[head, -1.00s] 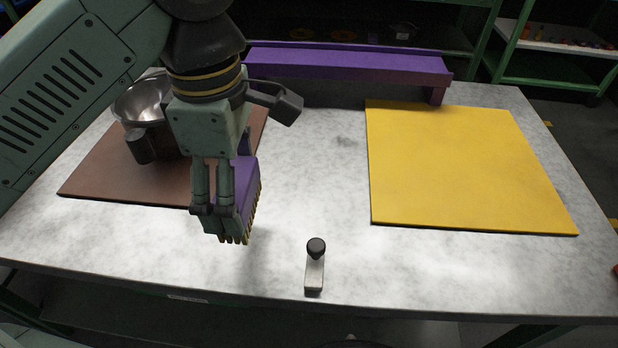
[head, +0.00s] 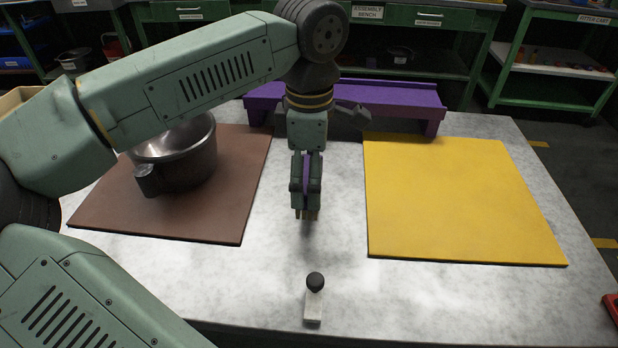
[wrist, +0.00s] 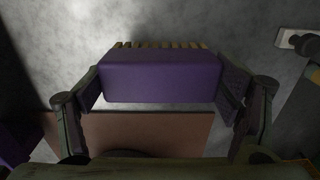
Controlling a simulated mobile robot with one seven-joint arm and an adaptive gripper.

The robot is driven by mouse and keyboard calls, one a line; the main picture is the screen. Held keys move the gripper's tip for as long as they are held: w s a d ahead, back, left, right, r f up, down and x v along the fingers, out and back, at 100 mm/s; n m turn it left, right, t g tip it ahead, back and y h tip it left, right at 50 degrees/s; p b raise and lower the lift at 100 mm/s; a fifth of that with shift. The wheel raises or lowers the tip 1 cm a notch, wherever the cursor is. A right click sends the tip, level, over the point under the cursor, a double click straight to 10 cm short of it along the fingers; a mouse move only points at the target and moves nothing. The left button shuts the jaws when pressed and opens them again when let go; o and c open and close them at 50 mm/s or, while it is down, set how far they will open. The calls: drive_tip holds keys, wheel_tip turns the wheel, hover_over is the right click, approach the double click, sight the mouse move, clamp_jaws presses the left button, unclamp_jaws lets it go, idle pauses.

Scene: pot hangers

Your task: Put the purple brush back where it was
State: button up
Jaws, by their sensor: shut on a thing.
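The purple brush (wrist: 160,76) is between the fingers of my gripper in the wrist view, with its tan bristles along the far edge. In the head view my gripper (head: 306,205) is shut on the brush and holds it above the bare grey table between the brown mat and the yellow mat. Only a thin purple strip of the brush (head: 307,172) shows there between the fingers. The bristles point down toward the table.
A metal pot (head: 187,165) stands on the brown mat (head: 215,215) at left. The yellow mat (head: 450,200) at right is bare. A purple rack (head: 400,97) stands along the back edge. A small block with a black knob (head: 314,300) stands near the front.

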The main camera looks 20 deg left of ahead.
drive_tip(key=shift+f, duration=1.05)
drive_tip(key=shift+f, duration=0.15)
drive_tip(key=o, duration=1.3)
wheel_tip(320, 180, up, 12)
drive_tip(key=p, duration=0.8)
drive_tip(key=shift+r, duration=0.2)
